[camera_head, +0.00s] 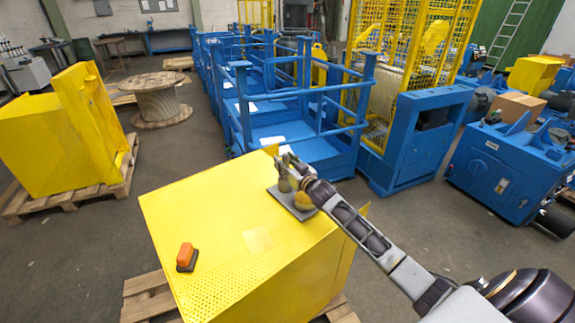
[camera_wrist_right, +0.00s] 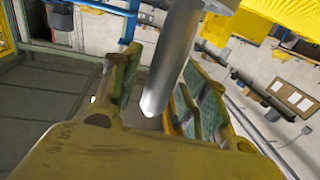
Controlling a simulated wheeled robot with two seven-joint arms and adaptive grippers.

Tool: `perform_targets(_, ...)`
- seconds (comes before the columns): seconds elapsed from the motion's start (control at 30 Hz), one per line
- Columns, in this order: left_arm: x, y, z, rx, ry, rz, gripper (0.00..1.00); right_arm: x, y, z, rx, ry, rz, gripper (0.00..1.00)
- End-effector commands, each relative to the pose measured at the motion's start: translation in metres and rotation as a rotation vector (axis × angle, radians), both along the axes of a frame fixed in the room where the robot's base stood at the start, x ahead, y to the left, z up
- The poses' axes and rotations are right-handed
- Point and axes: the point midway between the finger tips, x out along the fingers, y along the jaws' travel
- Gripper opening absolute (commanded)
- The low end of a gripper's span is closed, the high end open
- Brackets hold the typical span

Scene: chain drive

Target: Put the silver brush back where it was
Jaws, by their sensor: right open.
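My right gripper (camera_head: 287,178) is above the far right part of the yellow cabinet top (camera_head: 215,205), close to a small grey plate (camera_head: 304,214) there. It is open. In the right wrist view a silver rod with a rounded, pale tip (camera_wrist_right: 170,60) reaches in from the top, near the gripper's fingers (camera_wrist_right: 150,95). It may be part of the silver brush, but its full shape is hidden. I cannot tell whether it touches a finger. An orange brush-like block with a dark base (camera_head: 186,256) lies at the left of the cabinet top. My left gripper is not in view.
The cabinet stands on a wooden pallet (camera_head: 140,300). Blue railed platforms (camera_head: 290,130) and a yellow mesh guard (camera_head: 400,50) stand behind it. A blue machine (camera_head: 500,170) is at the right. The middle of the cabinet top is clear.

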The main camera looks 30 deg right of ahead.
Motion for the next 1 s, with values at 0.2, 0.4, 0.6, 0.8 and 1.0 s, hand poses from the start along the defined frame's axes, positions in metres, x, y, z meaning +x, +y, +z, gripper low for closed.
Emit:
perform_targets(0.2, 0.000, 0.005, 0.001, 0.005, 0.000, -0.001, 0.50, -0.003, 0.000, 0.003, 0.000, 0.000, 0.000, 0.44)
perform_targets(0.4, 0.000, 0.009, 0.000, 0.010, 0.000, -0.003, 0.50, -0.012, -0.001, 0.002, 0.001, 0.000, 0.000, 0.44)
perform_targets(0.6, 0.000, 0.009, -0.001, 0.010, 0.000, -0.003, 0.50, -0.027, -0.003, 0.001, 0.001, 0.001, 0.000, 0.44)
perform_targets(0.8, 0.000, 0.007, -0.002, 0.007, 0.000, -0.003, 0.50, -0.042, -0.004, 0.001, 0.001, 0.001, 0.000, 0.44)
perform_targets(1.0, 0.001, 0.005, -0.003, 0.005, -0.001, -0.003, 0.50, -0.056, -0.006, 0.001, 0.000, 0.001, 0.000, 0.44)
